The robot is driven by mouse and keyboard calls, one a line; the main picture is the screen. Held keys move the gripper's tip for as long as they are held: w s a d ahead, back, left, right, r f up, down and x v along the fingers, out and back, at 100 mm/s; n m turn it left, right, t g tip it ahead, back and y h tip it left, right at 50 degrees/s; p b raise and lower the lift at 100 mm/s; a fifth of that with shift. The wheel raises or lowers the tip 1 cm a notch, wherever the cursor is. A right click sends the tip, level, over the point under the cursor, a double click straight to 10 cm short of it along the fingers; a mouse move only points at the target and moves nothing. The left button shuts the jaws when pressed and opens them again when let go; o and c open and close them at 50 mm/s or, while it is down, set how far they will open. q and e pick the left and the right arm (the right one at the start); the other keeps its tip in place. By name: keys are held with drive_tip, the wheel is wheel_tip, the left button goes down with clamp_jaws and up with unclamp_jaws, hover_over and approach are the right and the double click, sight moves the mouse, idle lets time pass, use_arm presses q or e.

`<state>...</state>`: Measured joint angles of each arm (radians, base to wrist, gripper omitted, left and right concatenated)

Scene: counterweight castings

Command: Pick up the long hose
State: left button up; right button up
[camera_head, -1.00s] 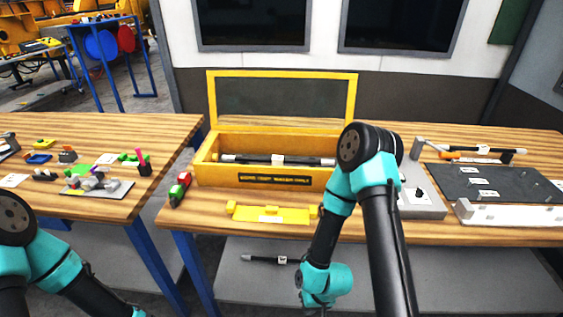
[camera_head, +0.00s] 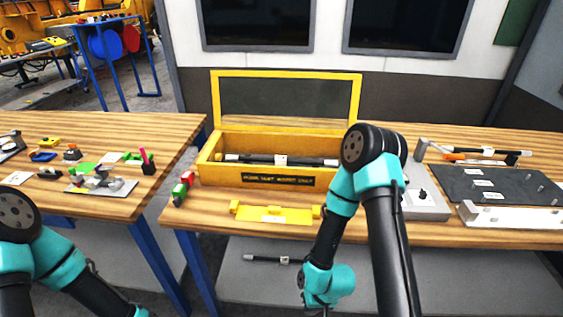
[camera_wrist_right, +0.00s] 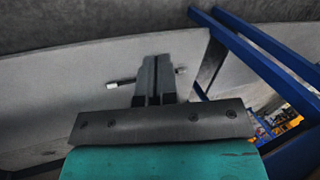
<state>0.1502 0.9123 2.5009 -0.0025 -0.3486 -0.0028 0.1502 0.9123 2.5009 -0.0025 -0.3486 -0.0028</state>
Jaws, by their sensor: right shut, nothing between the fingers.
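A long black hose (camera_head: 310,161) with pale ends and a white tag lies in the open yellow box. A shorter-looking black hose (camera_head: 267,259) with a white tag lies on the grey lower shelf, partly hidden by my right arm. In the right wrist view a dark rod-like piece with a white end (camera_wrist_right: 112,84) lies on a grey surface, its middle hidden behind the fingers. My right gripper (camera_wrist_right: 157,62) is shut and empty; I cannot tell its height above that surface. My left gripper is out of view below the frame.
The yellow box (camera_head: 222,178) has its lid up. A yellow bracket (camera_head: 273,214) lies in front of it. A dark panel (camera_head: 495,184) and another black hose (camera_head: 485,151) are at the right. Blue table legs (camera_wrist_right: 265,65) border the shelf in the wrist view.

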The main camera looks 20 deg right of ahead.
drive_tip(key=o, duration=1.1)
drive_tip(key=shift+o, duration=0.2)
drive_tip(key=shift+w, duration=0.1)
